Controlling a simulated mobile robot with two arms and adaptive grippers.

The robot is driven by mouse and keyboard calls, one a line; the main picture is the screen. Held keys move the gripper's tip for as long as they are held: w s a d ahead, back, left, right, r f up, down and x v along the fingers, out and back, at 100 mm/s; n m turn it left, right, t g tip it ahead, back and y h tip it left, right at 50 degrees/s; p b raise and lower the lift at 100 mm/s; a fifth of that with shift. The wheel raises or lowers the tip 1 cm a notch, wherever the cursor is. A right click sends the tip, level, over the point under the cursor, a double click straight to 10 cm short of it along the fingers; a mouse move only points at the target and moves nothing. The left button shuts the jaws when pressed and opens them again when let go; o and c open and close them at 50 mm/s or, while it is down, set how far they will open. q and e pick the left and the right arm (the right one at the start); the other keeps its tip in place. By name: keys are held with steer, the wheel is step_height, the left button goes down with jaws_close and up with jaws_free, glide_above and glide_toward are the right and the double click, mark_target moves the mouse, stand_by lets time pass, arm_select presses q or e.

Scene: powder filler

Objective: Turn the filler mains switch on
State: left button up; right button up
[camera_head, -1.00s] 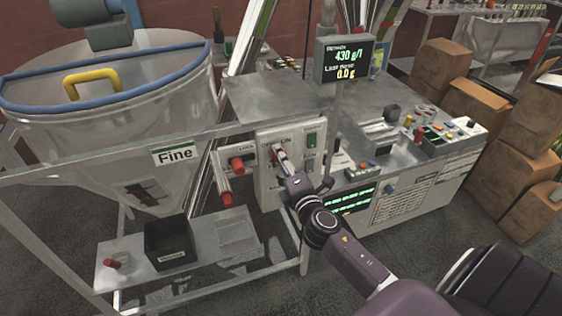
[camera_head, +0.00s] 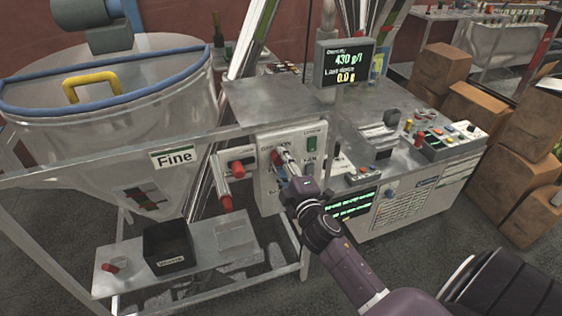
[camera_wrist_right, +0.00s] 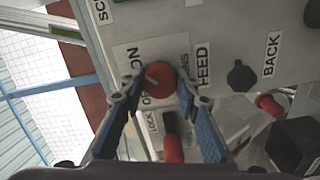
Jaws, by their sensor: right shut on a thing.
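The mains switch is a red round knob (camera_wrist_right: 160,79) with a pale pointer line, on a light grey panel beside partly hidden ON, OFF and MAINS lettering. My right gripper (camera_wrist_right: 157,92) has its two blue-padded fingers on either side of the knob and is shut on it. In the head view my right gripper (camera_head: 283,160) is at the front of the control box (camera_head: 265,185), and its fingers mostly hide the knob. My left gripper is not in view.
A green switch (camera_head: 311,142) sits right of the gripper on the same box. Red-ended fittings (camera_head: 237,168) stick out to its left. A dark FEED-side knob (camera_wrist_right: 241,77) and a red lever (camera_wrist_right: 172,140) are near the fingers. A display (camera_head: 343,62) stands above.

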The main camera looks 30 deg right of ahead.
steer(key=shift+f, duration=0.1)
steer(key=o, duration=1.2)
steer(key=shift+c, duration=0.2)
steer(key=v, duration=1.2)
steer(key=shift+d, duration=0.1)
